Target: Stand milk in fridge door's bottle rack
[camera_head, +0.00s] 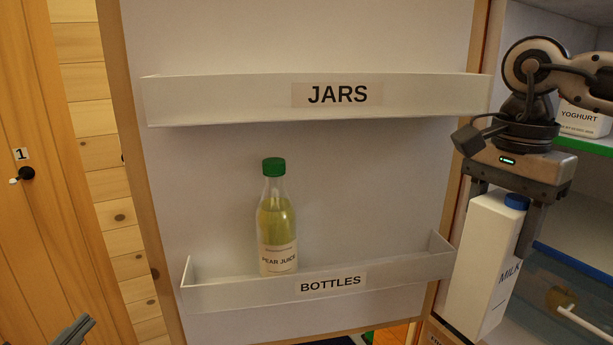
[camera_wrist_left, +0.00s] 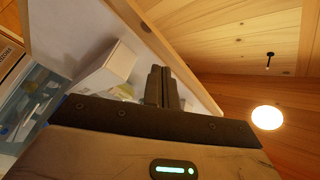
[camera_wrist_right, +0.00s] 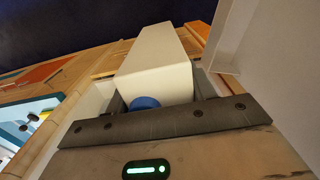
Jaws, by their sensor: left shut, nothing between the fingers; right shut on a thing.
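The milk (camera_head: 482,262) is a tall white carton with a blue cap, upright at the right of the head view. My right gripper (camera_head: 505,210) is shut on its upper part from above; the carton (camera_wrist_right: 157,62) also shows in the right wrist view. The bottle rack (camera_head: 222,296), labelled BOTTLES, is the lower rack on the open fridge door, left of the carton. A pear juice bottle (camera_head: 277,222) with a green cap stands in its left half; its right half looks empty. My left gripper (camera_head: 75,330) is low at the left, shut and empty, apart from the rack.
A rack labelled JARS (camera_head: 220,102) is above the bottle rack and looks empty. Right of the carton are fridge shelves with a yoghurt tub (camera_head: 582,120) and a blue drawer (camera_head: 560,290). A wooden door (camera_head: 35,220) stands at the left.

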